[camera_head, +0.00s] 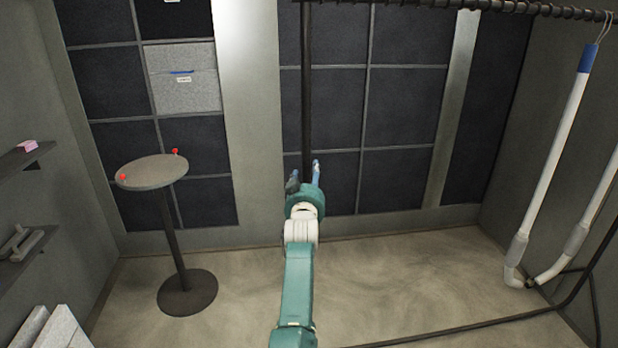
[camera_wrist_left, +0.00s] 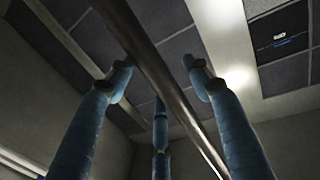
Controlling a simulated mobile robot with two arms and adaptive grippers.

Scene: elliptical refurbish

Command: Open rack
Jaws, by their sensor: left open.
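The rack shows as a dark frame. Its upright pole (camera_head: 307,100) comes down from a dark top rail (camera_head: 480,5) at the upper middle of the head view. My left gripper (camera_head: 305,175) is at the pole's lower visible part, with its fingers up and spread to either side of it. In the left wrist view the dark pole (camera_wrist_left: 150,60) runs diagonally between my open blue fingers (camera_wrist_left: 160,120). I cannot tell whether any finger touches it. The pole's lower part is hidden behind my gripper and arm. My right gripper is not in view.
A round table (camera_head: 152,172) with two small red items stands at the left. Shelves (camera_head: 22,160) line the left wall. White tubes (camera_head: 555,150) hang at the right, and a dark low bar (camera_head: 460,328) crosses near the front. The middle floor is clear.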

